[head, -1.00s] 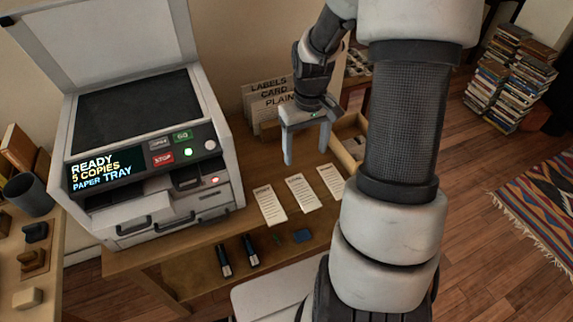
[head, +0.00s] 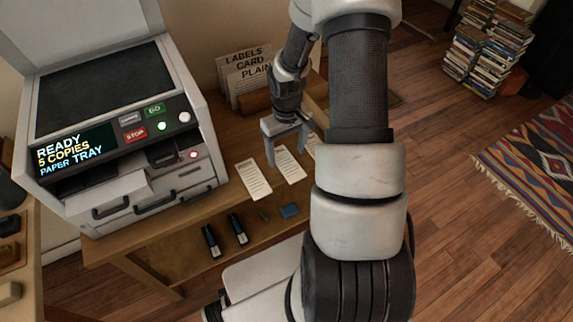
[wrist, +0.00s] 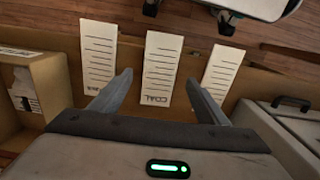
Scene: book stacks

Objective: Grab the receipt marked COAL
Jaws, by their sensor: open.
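Three white printed receipts lie in a row on the wooden table. The middle one is the COAL receipt (wrist: 161,70), its word reading upside down in the wrist view; it also shows in the head view (head: 291,167). A second receipt (wrist: 221,71) lies on the copier side. The third receipt (wrist: 98,55) is on the other side, its heading partly hidden by a finger; in the head view my arm hides most of it. My gripper (wrist: 160,79) is open and empty, its fingers spread on either side of the COAL receipt and apparently above it.
A copier (head: 120,120) stands left of the receipts. A card holder marked LABELS, CARD, PLAIN (head: 245,75) stands behind them. Two dark stick-like items (head: 237,229) and a blue pad (head: 289,210) lie on a lower level in front.

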